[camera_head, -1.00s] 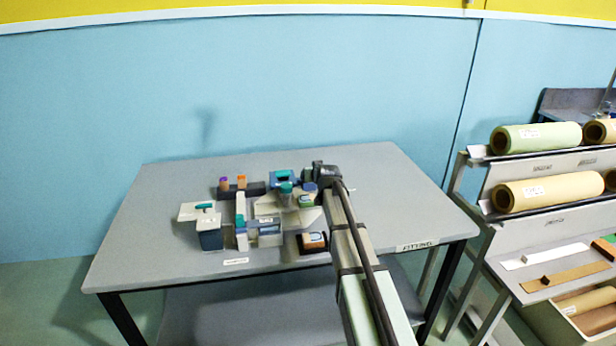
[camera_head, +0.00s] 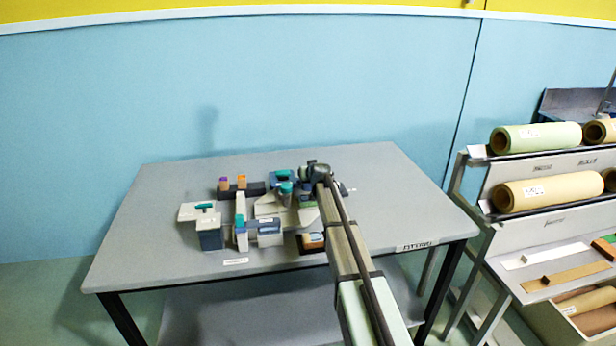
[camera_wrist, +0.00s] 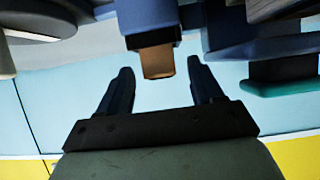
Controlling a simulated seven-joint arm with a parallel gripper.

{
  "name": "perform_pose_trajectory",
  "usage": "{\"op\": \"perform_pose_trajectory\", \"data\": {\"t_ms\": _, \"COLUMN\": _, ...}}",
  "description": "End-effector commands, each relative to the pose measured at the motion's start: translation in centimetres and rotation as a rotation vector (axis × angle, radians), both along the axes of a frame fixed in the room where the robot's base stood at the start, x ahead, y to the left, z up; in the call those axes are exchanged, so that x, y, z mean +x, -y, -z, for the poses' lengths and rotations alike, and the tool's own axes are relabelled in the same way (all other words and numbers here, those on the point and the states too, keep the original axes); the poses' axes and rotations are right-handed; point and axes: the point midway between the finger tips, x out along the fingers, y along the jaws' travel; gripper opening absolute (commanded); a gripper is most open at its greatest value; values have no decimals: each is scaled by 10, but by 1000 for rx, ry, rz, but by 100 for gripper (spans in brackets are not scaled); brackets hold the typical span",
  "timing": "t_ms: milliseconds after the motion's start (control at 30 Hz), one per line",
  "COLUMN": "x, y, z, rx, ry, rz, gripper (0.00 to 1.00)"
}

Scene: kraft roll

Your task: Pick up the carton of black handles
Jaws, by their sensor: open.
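I cannot make out black handles in any carton. Small cartons and fixtures stand grouped on the grey table (camera_head: 385,180). One small dark carton with an orange-brown top (camera_head: 312,241) sits near the front edge, partly behind my arm. A grey-blue box (camera_head: 269,233) stands left of it. In the wrist view my gripper (camera_wrist: 160,65) is open, its two dark fingers apart. A brown block end (camera_wrist: 157,62) on a blue body (camera_wrist: 148,18) shows between and beyond the fingertips; contact cannot be told. In the head view the fingers are not clear at the arm's end.
A blue box with a teal top (camera_head: 282,177) stands at the back of the group. A dark holder with orange and purple pieces (camera_head: 240,186) is left of it. A white-topped block (camera_head: 208,238) stands at far left. The table's right side is clear. A rack of rolls (camera_head: 545,192) stands right.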

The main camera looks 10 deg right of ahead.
Motion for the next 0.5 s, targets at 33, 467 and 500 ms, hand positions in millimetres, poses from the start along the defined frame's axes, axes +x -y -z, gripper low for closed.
{"op": "perform_pose_trajectory", "data": {"t_ms": 33, "x": 0, "y": 0, "z": 0, "rx": 0, "ry": 0, "rz": 0, "gripper": 66}}
{"op": "perform_pose_trajectory", "data": {"t_ms": 467, "x": -1, "y": 0, "z": 0, "rx": 0, "ry": 0, "rz": 0, "gripper": 34}}
{"op": "perform_pose_trajectory", "data": {"t_ms": 500, "x": -1, "y": 0, "z": 0, "rx": 0, "ry": 0, "rz": 0, "gripper": 31}}
